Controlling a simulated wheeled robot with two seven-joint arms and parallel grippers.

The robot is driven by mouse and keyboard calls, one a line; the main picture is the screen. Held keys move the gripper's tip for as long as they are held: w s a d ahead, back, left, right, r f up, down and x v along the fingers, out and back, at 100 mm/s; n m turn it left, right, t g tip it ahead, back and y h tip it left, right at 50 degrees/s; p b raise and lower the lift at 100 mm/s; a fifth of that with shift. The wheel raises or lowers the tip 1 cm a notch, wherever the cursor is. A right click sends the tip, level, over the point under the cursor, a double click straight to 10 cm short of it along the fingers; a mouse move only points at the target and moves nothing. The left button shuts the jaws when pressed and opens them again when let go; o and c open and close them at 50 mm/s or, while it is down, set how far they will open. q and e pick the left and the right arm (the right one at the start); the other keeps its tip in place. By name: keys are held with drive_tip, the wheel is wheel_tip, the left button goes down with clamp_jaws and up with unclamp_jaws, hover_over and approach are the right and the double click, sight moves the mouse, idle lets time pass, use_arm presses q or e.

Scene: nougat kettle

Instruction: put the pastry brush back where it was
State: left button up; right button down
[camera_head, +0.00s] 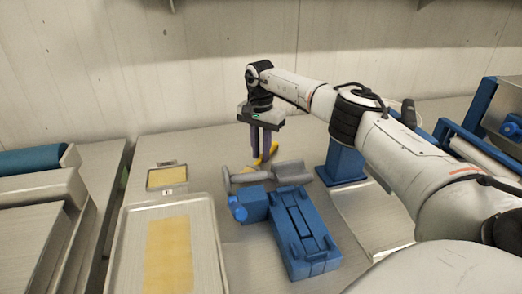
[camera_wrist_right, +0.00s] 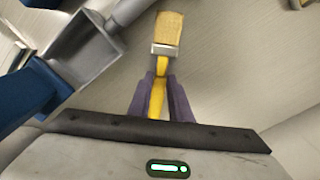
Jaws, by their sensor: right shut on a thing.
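The pastry brush has a yellow handle (camera_wrist_right: 158,97) and a tan bristle head (camera_wrist_right: 168,28) with a metal band. My right gripper (camera_wrist_right: 157,84) is shut on the yellow handle, and the bristles point away from it. In the head view my right gripper (camera_head: 262,155) points down at the back of the table, and a bit of the yellow brush (camera_head: 273,149) shows beside its purple fingers. I cannot tell whether the brush touches the table. My left gripper is not in view.
A blue machine (camera_head: 300,237) stands nearer, with a blue block (camera_head: 342,165) to the right. A large tray (camera_head: 125,250) and a small tray (camera_head: 151,184) sit left.

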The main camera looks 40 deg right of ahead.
sight(261, 158)
drive_tip(key=c, duration=1.6)
unclamp_jaws()
wheel_tip(261, 158, up, 12)
drive_tip(key=shift+a+r+b, duration=0.1)
drive_tip(key=shift+a+b, duration=0.05)
drive_tip(key=shift+b, duration=0.15)
